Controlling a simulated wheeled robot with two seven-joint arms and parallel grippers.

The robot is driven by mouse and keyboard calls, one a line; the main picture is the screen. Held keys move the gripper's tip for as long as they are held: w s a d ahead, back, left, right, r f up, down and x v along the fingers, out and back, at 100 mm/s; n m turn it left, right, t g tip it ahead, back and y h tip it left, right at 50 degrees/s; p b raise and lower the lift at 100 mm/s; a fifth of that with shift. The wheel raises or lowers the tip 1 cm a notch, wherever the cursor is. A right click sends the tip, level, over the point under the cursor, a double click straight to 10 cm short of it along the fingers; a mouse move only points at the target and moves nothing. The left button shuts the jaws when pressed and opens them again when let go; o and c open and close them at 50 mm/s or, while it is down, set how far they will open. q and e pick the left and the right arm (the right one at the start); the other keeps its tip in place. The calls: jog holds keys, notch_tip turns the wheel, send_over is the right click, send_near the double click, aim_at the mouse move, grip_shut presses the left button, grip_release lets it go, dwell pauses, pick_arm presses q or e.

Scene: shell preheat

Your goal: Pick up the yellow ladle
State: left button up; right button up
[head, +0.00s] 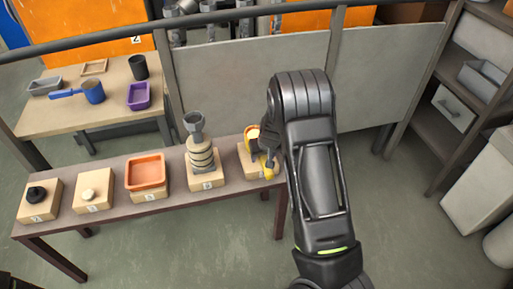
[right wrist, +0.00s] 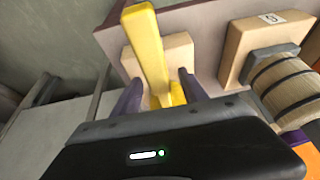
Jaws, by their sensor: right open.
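The yellow ladle (head: 267,172) is at the wooden block on the right end of the long narrow table, partly hidden by my right arm in the head view. In the right wrist view the yellow ladle (right wrist: 147,45) shows as a long flat yellow bar in front of the pale block. My right gripper (head: 269,157) is at the ladle. Its two fingers are apart, one on each side of the yellow part, as the right wrist view shows (right wrist: 159,82). I cannot tell whether they touch it. My left gripper is not in view.
Left of the ladle, blocks hold a barrel-like stack (head: 201,157), an orange tray (head: 146,171), a pale knob (head: 89,194) and a black object (head: 36,194). A back table holds a blue pan (head: 92,91) and purple tray (head: 139,97). Grey panels (head: 383,75) stand behind.

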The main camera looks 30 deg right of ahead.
jog(key=shift+c, duration=0.3)
grip_shut()
dwell(0.5)
